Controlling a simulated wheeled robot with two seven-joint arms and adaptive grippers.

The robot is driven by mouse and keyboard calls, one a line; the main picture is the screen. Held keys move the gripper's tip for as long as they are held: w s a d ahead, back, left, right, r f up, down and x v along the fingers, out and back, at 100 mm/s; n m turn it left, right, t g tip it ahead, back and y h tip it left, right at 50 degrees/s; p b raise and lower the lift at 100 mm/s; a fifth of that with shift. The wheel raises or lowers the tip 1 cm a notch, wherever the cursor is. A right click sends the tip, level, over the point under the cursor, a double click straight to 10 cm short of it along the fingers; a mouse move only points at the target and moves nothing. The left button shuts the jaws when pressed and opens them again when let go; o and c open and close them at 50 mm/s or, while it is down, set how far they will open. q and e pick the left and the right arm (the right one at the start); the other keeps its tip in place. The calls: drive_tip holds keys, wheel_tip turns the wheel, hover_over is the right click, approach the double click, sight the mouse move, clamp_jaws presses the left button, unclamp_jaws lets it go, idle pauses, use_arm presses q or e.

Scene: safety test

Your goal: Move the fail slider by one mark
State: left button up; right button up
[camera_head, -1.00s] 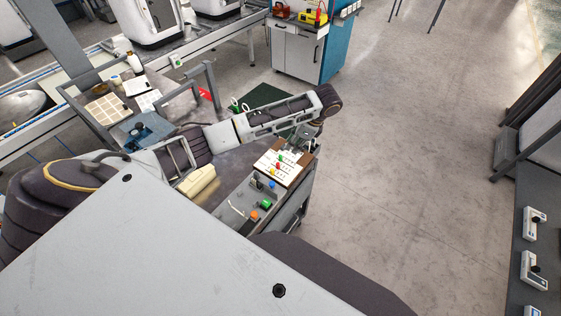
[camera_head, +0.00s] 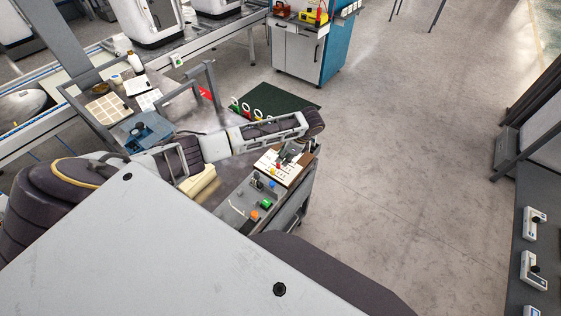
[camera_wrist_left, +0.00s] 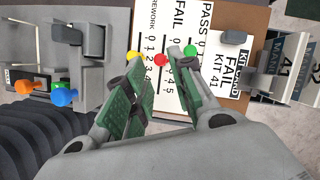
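The white slider board (camera_head: 263,162) sits on the cart. In the left wrist view the board (camera_wrist_left: 182,105) has PASS, FAIL and REWORK rows with number marks. The FAIL row has a red knob (camera_wrist_left: 161,60). A green knob (camera_wrist_left: 190,50) is in the PASS row and a yellow knob (camera_wrist_left: 132,56) in the REWORK row. My left gripper (camera_wrist_left: 154,70) is open, its green-padded fingers pointing at the board, with the red knob between the fingertips. Contact cannot be told. In the head view my left gripper (camera_head: 290,153) hides part of the board. My right gripper is not in view.
A panel beside the board carries an orange button (camera_head: 254,216), a green one (camera_head: 266,204) and a blue one (camera_wrist_left: 62,97). A "FAIL KIT 41" card (camera_wrist_left: 229,75) lies beside the rows. A green mat (camera_head: 285,98) lies behind my arm.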

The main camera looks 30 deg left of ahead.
sight(278, 165)
use_arm(q)
drive_tip(key=shift+x, duration=2.1)
drive_tip(key=shift+r, duration=0.1)
clamp_jaws()
